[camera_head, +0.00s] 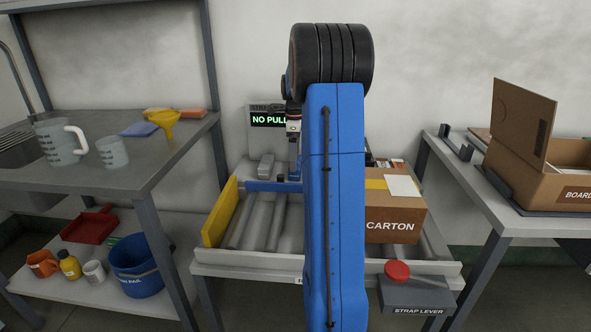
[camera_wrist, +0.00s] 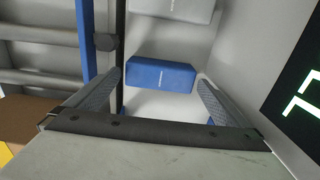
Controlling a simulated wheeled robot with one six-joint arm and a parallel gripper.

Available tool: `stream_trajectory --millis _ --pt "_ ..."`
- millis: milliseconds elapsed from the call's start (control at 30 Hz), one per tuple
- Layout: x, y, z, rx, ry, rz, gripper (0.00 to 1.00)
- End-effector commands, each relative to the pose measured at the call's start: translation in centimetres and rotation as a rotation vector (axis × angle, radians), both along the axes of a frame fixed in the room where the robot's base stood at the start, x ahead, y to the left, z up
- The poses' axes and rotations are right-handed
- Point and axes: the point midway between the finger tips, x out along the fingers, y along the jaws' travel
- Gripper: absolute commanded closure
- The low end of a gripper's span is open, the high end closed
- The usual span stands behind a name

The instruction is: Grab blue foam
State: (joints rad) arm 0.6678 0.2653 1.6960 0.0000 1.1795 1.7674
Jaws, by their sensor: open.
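My gripper (camera_wrist: 160,79) is open, with one finger on each side of the block in the picture. Gaps show between the block and both fingers, and I cannot tell how far below the fingertips it lies. In the head view my blue arm stands in front and I cannot make out the block there.
A grey block (camera_wrist: 180,8) lies just beyond the foam. A blue bar and dark rod with a knob (camera_wrist: 105,42) run along the left. A lit sign (camera_head: 268,119) stands behind. A carton (camera_head: 393,212) sits right of my arm, a yellow plate (camera_head: 221,211) left.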

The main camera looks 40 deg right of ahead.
Motion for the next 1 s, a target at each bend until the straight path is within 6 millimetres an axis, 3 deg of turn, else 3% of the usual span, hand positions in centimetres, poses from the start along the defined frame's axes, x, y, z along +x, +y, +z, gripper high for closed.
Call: stream_trajectory --millis 233,500,633,1000 --pt "-0.1 -0.3 -3.4 0.002 0.001 0.0 0.0" --pt "-0.1 -0.3 -3.9 0.001 0.001 0.0 0.0" --pt "-0.1 -0.3 -3.9 0.001 0.001 0.0 0.28" --pt "-0.1 -0.3 -3.8 0.001 0.001 0.0 0.28"
